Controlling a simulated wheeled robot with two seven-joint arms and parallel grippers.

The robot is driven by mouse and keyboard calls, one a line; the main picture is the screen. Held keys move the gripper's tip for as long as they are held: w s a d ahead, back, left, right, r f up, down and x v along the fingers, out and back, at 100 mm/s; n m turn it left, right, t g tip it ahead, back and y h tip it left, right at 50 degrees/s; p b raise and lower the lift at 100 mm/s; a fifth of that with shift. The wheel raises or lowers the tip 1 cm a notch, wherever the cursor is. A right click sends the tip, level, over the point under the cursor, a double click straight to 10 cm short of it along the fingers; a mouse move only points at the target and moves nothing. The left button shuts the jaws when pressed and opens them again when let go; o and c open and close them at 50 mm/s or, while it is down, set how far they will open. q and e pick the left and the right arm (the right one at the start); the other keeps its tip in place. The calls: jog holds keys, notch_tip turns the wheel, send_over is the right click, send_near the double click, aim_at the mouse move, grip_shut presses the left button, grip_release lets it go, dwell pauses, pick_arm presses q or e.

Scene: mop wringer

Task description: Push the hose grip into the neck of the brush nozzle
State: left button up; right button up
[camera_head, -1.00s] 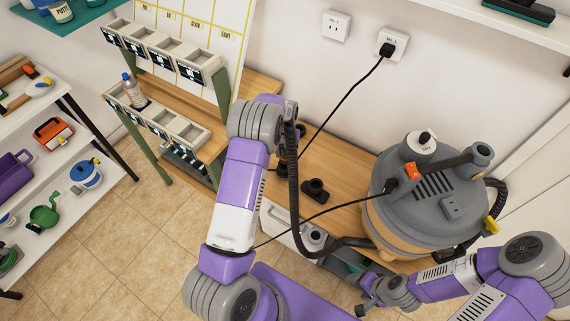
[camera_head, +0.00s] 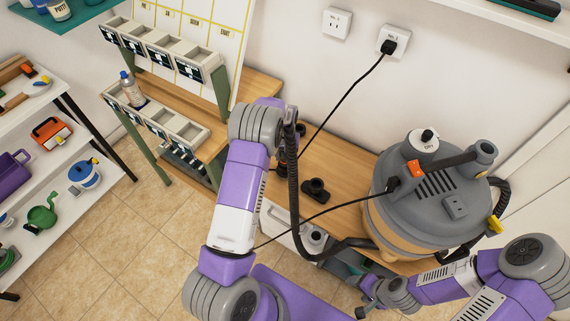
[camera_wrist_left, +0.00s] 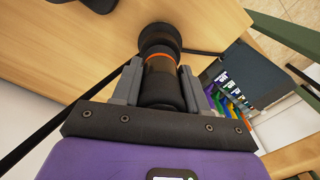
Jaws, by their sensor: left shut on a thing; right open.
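In the left wrist view my left gripper (camera_wrist_left: 160,88) is shut on the black hose grip (camera_wrist_left: 160,85), which has an orange ring near its far end. Beyond the ring is a wider black round part (camera_wrist_left: 159,37), apparently the brush nozzle's neck. The grip lines up with it, and they look in contact; I cannot tell how deep the grip sits. In the head view my left arm hides most of this spot; the black hose (camera_head: 293,195) hangs beside the arm. My right gripper (camera_head: 368,304) is open and empty at the lower right, below the vacuum.
The grey vacuum (camera_head: 430,200) stands on the wooden bench (camera_head: 340,165). A separate black fitting (camera_head: 316,190) lies on the bench. A black cord (camera_head: 345,96) runs to the wall socket (camera_head: 393,41). A rack of bins (camera_head: 165,50) stands at left.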

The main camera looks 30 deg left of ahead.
pick_arm(q)
jog(key=shift+f, duration=0.3)
dwell(0.5)
jog(key=o, duration=1.1)
jog(key=shift+r+p, duration=0.85)
jog(key=shift+r, duration=2.95)
